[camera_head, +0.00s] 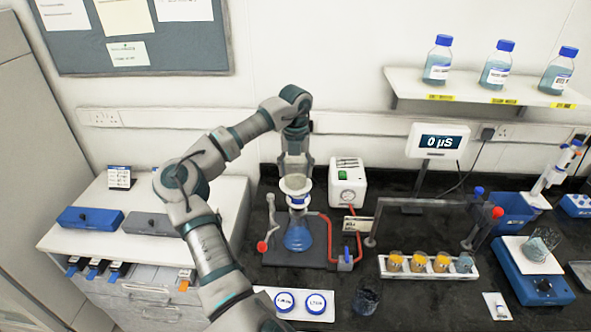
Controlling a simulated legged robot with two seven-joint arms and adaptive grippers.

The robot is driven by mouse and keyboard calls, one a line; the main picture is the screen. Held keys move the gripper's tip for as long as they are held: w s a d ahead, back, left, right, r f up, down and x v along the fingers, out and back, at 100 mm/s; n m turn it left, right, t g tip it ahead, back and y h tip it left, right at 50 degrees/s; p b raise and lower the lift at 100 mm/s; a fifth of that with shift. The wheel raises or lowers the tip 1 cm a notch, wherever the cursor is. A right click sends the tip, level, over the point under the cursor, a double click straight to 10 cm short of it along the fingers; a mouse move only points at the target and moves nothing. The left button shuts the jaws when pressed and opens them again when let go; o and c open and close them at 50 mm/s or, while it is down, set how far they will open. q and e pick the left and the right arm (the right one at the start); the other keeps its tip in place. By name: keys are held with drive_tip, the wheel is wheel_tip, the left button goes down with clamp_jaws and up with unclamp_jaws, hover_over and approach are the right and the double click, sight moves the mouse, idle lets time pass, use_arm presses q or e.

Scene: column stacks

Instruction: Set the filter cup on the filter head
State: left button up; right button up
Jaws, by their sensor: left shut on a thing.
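The pale filter cup (295,184) is upright at the tips of my left gripper (295,172), which points straight down and is shut on it. My gripper hides the cup's upper part. The filter head (298,202) is directly below the cup, on top of a conical flask (298,238) with blue liquid. The cup is in line with the head and very close to it; I cannot tell whether they touch. My left arm comes in from the bottom and arches over to the cup. My right gripper is not in view.
The flask stands on a dark base (268,257) with red tubing beside a white pump box (347,184). Capped lids (284,302) lie in front.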

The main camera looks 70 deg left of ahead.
sight(300, 182)
use_arm(q)
drive_tip(key=shift+d+f, duration=0.3)
drive_tip(key=shift+f, duration=0.1)
drive_tip(key=shift+c, duration=0.9)
drive_tip(key=shift+d+f+b, duration=0.15)
drive_tip(key=shift+d+b, duration=0.35)
drive_tip(key=shift+d, duration=0.15)
drive_tip(key=shift+w+d+f, duration=0.1)
drive_tip(key=shift+d, duration=0.05)
drive_tip(key=shift+d+f+b, duration=0.15)
drive_tip(key=shift+d+b, duration=0.15)
drive_tip(key=shift+b, duration=0.1)
